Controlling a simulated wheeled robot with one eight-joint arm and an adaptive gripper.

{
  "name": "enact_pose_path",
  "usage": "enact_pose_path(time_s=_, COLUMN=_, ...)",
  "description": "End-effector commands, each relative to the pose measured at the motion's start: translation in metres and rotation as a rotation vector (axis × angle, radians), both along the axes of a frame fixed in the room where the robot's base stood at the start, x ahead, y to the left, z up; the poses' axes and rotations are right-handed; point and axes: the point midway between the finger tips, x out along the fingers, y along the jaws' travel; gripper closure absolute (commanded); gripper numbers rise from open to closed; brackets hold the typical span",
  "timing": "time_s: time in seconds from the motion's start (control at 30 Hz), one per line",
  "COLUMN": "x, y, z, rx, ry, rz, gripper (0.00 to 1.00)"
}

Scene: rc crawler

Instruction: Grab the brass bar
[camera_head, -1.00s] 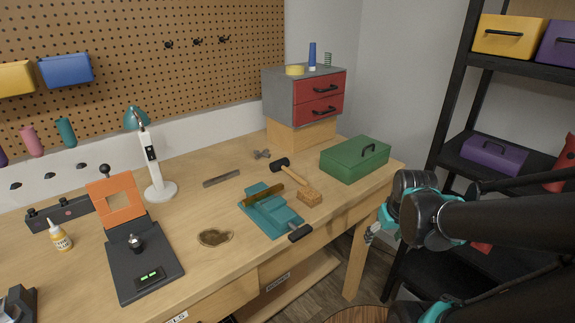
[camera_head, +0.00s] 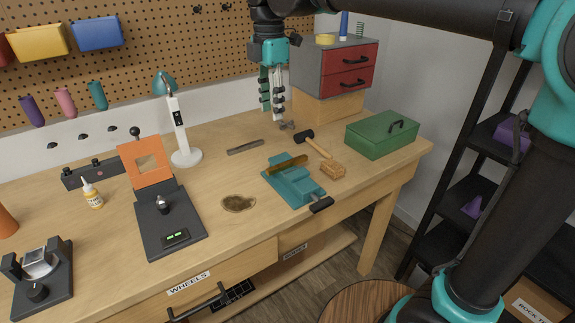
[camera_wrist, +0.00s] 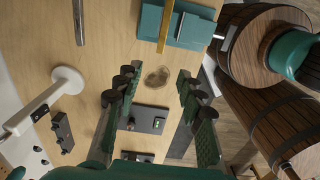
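The brass bar (camera_head: 287,163) is a thin golden-brown strip lying in the teal vise (camera_head: 294,187) on the workbench. My gripper (camera_head: 272,110) hangs pointing down over the back of the bench, above and behind the vise, apart from the bar. In the wrist view the two fingers of my gripper (camera_wrist: 158,88) are spread wide with nothing between them.
A grey metal strip (camera_head: 245,147) lies left of the vise. A wooden mallet (camera_head: 318,147), a wooden block (camera_head: 332,170) and a green toolbox (camera_head: 381,134) are to its right. A white lamp (camera_head: 183,140) stands left. A red-drawer cabinet (camera_head: 348,70) stands behind.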

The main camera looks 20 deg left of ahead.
Motion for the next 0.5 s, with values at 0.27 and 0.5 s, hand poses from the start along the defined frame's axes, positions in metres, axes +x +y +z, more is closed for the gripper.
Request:
enact_pose_path(time_s=0.27, x=-0.003, y=0.003, z=-0.034, rx=-0.003, ry=0.003, rz=0.023, gripper=0.61)
enact_pose_path(time_s=0.5, x=-0.003, y=0.002, z=-0.082, rx=-0.002, ry=0.002, rz=0.021, gripper=0.61)
